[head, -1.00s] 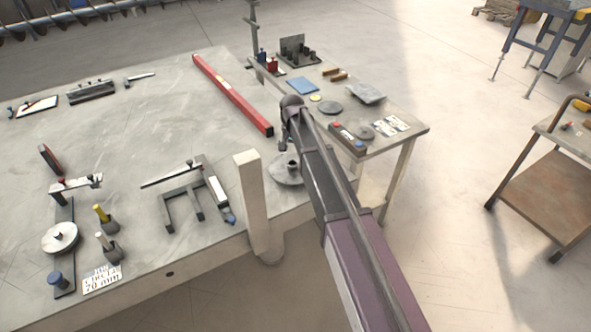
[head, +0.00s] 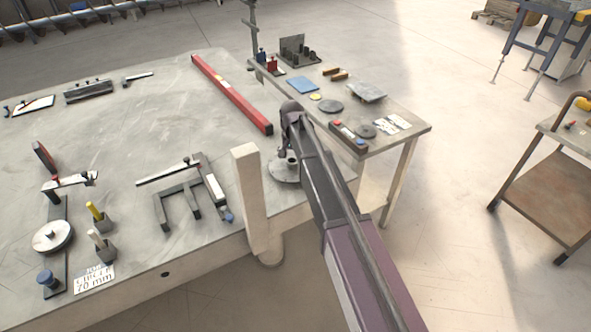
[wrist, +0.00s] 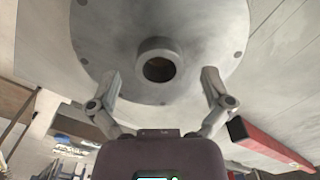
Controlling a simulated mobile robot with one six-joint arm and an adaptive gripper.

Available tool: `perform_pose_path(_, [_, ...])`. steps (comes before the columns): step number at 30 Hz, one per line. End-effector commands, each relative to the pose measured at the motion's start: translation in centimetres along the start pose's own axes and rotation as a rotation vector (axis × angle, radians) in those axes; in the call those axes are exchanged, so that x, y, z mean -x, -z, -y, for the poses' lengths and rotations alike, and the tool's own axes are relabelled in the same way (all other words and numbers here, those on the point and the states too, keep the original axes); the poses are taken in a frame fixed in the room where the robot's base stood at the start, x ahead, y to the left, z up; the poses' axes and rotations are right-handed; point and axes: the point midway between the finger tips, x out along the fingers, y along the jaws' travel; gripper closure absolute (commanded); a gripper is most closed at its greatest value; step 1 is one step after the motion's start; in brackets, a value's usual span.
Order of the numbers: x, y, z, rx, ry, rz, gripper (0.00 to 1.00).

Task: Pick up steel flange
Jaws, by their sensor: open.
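The steel flange (head: 283,171) is a grey round plate with a raised hub, lying on the large table near its right edge. In the wrist view the flange (wrist: 205,40) fills the upper middle, and its hub (wrist: 158,62) with a dark bore faces the camera. My gripper (wrist: 160,82) is open, its two fingers apart on the left and right of the hub. I see no finger touching the hub. In the head view my arm partly covers the flange's right side and the gripper.
A white post (head: 252,200) stands at the table's front edge, left of the flange. A red beam (head: 232,94) lies behind it. A grey fork-shaped frame (head: 180,200) lies further left. A smaller table (head: 410,134) with parts adjoins on the right.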

Motion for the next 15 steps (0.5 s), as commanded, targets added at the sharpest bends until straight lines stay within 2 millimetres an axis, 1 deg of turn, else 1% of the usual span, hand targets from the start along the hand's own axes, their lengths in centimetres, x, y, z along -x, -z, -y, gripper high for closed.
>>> perform_pose_path(1, [-0.66, 0.00, 0.01, 0.000, 0.000, 0.000, 0.00])
perform_pose_path(4, [-1.03, 0.00, 0.00, 0.000, 0.000, 0.000, 0.00])
perform_pose_path(15, [-1.12, 0.01, 0.00, 0.000, 0.000, 0.000, 0.00])
